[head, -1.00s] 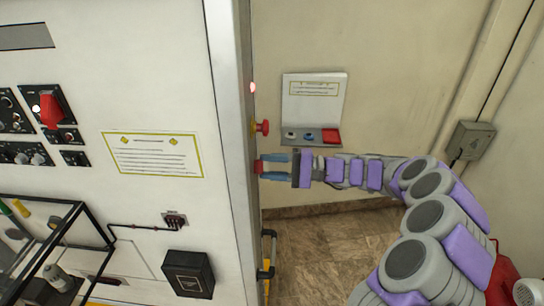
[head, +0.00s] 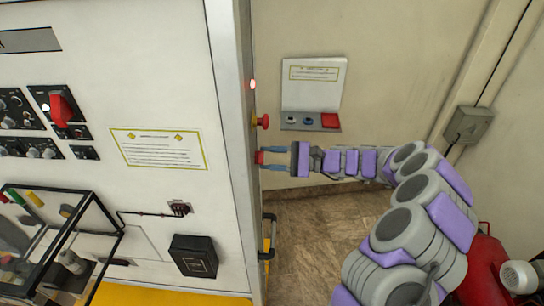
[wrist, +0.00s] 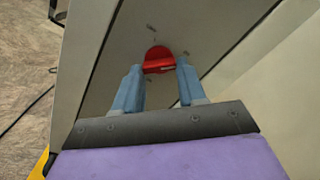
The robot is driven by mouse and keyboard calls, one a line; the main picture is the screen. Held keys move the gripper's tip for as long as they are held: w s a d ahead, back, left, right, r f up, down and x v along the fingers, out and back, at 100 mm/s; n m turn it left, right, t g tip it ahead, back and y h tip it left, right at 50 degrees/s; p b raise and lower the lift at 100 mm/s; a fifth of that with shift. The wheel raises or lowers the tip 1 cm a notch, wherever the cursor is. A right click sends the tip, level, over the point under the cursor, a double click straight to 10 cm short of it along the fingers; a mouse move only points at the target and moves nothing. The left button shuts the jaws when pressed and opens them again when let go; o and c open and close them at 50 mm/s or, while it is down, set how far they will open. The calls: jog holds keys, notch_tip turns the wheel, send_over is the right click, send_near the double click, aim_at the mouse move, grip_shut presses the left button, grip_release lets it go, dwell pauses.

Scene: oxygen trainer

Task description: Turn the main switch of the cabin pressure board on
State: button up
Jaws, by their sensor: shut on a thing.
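A red switch handle (head: 259,157) sits on the narrow side face of the tall white cabinet. My gripper (head: 265,158) reaches it from the right, its blue fingers on either side of the handle. In the wrist view the red handle (wrist: 158,56) lies between the fingertips of my gripper (wrist: 159,72), and they are shut on it. The fingers hide part of the handle, and I cannot read its setting. A small red light (head: 252,85) glows higher on the same face.
A red push button (head: 263,121) sticks out just above my gripper. A wall box (head: 310,122) with small controls is behind. The cabinet front has a large red rotary switch (head: 62,107) and a black box (head: 193,256). Bare floor shows below my arm.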

jog(key=shift+f, duration=0.2)
jog(key=o, duration=0.9)
jog(key=shift+w+a, duration=0.1)
jog(key=shift+w, duration=0.05)
jog(key=shift+o, duration=0.8)
jog(key=shift+a+r, duration=0.1)
jog(key=shift+a, duration=0.05)
jog(key=d+b, duration=0.2)
jog(key=d, duration=1.5)
jog(key=shift+s+d, duration=0.3)
jog(key=shift+s, duration=0.05)
